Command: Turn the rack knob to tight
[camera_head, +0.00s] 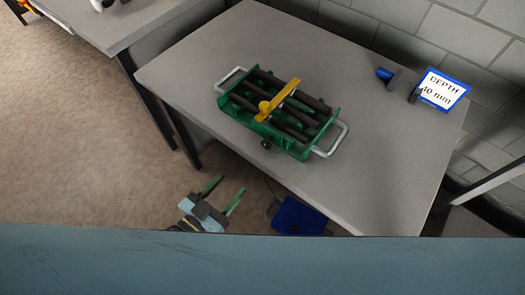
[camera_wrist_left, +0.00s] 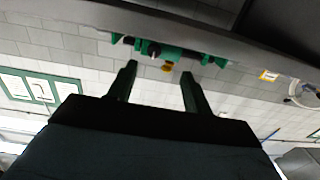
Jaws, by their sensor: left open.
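A green rack (camera_head: 248,118) with black rods, a yellow crossbar (camera_head: 278,100) and a grey handle at each end lies on the grey table. A small dark knob (camera_head: 266,144) sticks out of its front side. In the left wrist view the rack (camera_wrist_left: 180,52) shows edge-on beyond the fingers, with a dark round knob (camera_wrist_left: 154,49). The knob's setting cannot be read. My left gripper (camera_head: 231,184) is open and empty, in front of the table edge and apart from the rack. Its green fingers also show in the left wrist view (camera_wrist_left: 159,72). My right gripper is not in view.
The table (camera_head: 190,70) is bare around the rack. A sign (camera_head: 442,89) reading DEPTH and a value in mm stands at the right, beside a dark and blue item (camera_head: 386,75). A blue object (camera_head: 299,215) is below the front edge. Another table (camera_head: 125,25) stands at upper left.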

